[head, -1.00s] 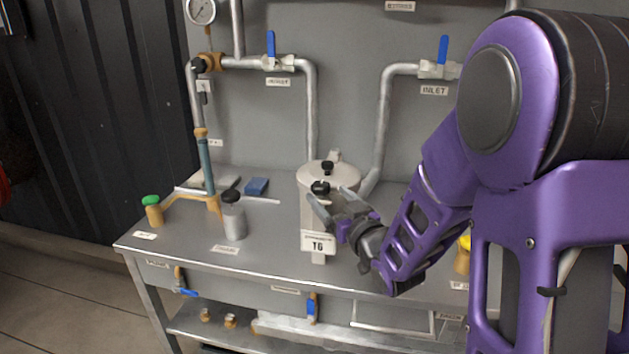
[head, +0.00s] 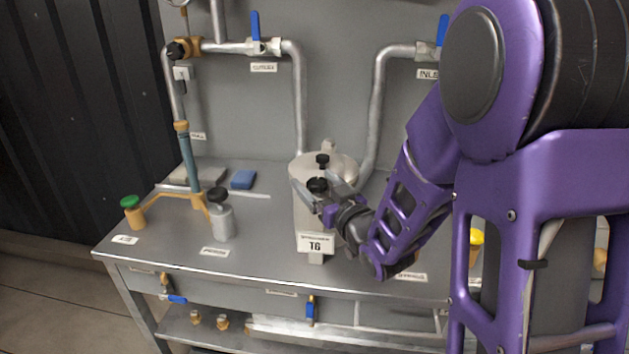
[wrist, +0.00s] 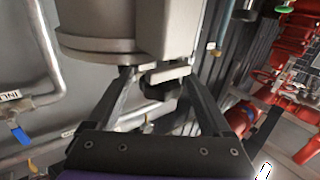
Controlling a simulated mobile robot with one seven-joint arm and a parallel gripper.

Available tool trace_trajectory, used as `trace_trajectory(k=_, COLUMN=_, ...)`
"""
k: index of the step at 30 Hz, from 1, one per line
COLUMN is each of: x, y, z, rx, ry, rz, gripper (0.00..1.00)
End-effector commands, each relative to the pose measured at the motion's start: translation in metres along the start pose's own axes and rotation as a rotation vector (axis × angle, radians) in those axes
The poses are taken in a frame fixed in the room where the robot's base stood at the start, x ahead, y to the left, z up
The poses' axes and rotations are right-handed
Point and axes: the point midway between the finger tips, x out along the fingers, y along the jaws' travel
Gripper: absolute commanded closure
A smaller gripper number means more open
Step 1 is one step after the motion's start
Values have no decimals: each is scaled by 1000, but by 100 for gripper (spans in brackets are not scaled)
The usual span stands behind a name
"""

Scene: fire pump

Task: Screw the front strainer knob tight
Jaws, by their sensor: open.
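The strainer is a pale metal canister (head: 304,212) with a rounded lid, standing at the middle of the bench; a tag reading T6 hangs at its front. The front strainer knob (head: 317,185) is black and sits at the lid's near edge. A second black knob (head: 322,160) sits farther back on the lid. My gripper (head: 320,189) is open at the front knob, reaching in from the right. In the wrist view the black knob (wrist: 164,76) lies between the two open fingers (wrist: 158,78), with a gap at the left finger. Contact at the right finger is unclear.
A grey bottle with a black cap (head: 221,216), a green-capped jar (head: 133,212) and a blue block (head: 243,179) stand to the left. Pipes with blue-handled valves (head: 256,35) run behind the strainer. A yellow-capped jar (head: 476,238) is partly hidden by my arm.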

Motion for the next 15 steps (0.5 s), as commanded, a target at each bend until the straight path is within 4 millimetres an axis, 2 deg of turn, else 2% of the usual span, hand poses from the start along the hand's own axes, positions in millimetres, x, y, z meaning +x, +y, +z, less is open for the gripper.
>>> trace_trajectory(k=4, x=0, y=0, z=0, rx=0, ry=0, rz=0, gripper=16)
trace_trajectory(k=5, x=0, y=0, z=0, rx=0, ry=0, rz=0, gripper=20)
trace_trajectory(k=15, x=0, y=0, z=0, rx=0, ry=0, rz=0, gripper=81)
